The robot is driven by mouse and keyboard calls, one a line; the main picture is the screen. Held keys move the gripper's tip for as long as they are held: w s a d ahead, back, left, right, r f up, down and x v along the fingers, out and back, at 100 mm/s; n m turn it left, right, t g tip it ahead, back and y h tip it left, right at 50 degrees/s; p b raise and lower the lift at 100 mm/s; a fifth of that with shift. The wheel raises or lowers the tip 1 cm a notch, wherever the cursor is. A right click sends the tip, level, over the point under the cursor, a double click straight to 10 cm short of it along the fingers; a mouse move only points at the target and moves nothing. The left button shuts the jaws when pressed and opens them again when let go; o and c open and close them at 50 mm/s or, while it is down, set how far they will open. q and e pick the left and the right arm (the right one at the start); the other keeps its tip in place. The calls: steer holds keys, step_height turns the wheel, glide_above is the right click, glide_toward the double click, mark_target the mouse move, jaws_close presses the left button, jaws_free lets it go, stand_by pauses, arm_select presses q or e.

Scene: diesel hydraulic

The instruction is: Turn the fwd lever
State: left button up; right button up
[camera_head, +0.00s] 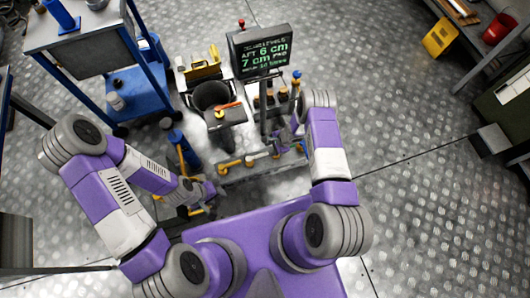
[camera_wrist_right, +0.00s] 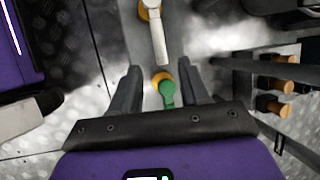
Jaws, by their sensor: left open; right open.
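In the right wrist view, a green-tipped lever (camera_wrist_right: 167,93) with an orange base shows between the fingers of my right gripper (camera_wrist_right: 160,85). The fingers are apart, one on each side of it; I cannot tell whether they touch it. Just beyond it, a white lever (camera_wrist_right: 157,38) has an orange base. No label shows which is the fwd lever. In the head view, my right gripper (camera_head: 279,148) is over the right end of a low bar with orange-ended levers (camera_head: 249,161), partly hidden by my arm. My left gripper (camera_head: 198,200) is open, lower left of the bar.
A display (camera_head: 261,53) reads "AFT 6 cm" and "7 cm FWD". The floor at right is mostly clear.

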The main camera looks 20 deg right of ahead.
mark_target(263, 154)
steer(key=b+x, duration=0.3)
steer(key=x, duration=0.4)
steer(key=shift+c, duration=0.3)
jaws_close()
